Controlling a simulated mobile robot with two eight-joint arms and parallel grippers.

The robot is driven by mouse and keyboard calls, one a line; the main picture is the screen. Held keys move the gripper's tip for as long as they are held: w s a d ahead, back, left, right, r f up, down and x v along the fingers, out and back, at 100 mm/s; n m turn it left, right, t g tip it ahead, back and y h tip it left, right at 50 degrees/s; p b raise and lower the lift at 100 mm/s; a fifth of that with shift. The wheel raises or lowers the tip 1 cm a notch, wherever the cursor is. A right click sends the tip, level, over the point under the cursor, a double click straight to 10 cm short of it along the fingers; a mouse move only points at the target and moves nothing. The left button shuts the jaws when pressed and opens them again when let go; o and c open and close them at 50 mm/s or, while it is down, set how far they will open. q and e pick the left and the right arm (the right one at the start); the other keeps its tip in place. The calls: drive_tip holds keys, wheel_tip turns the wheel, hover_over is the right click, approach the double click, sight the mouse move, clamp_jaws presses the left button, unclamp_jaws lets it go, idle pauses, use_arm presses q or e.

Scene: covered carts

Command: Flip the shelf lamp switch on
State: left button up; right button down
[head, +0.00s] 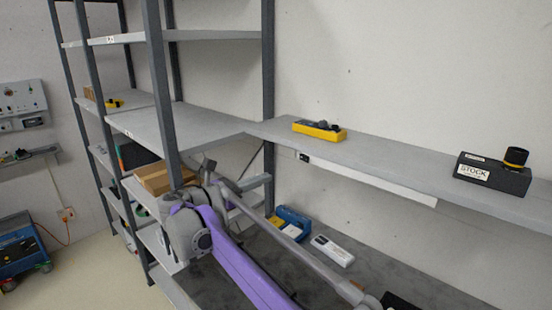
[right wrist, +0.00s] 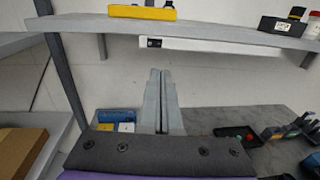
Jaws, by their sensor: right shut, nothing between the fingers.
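The shelf lamp is a long white strip (head: 370,181) fixed under the front shelf. Its small black switch (head: 303,157) sits at the strip's left end. In the right wrist view the switch (right wrist: 154,43) is just above the fingertips, and the lamp strip (right wrist: 220,46) runs right from it. Which way the switch is set is too small to tell. My right gripper (head: 208,168) is left of and below the switch in the head view, apart from it. In the right wrist view its two fingers (right wrist: 160,72) are together and empty. My left gripper is not in view.
On the shelf above the lamp are a yellow device (head: 320,131) and a black STOCK box (head: 490,174). A cardboard box (head: 152,180) lies on the left rack. A blue bin (head: 290,222) and a white device (head: 332,250) are on the grey bench below. A dark upright (head: 160,90) stands left.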

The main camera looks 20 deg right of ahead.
drive_tip(key=p, duration=0.2)
approach(307, 160)
drive_tip(key=x, duration=0.6)
drive_tip(key=shift+w+d, duration=0.2)
drive_tip(key=shift+d, duration=0.15)
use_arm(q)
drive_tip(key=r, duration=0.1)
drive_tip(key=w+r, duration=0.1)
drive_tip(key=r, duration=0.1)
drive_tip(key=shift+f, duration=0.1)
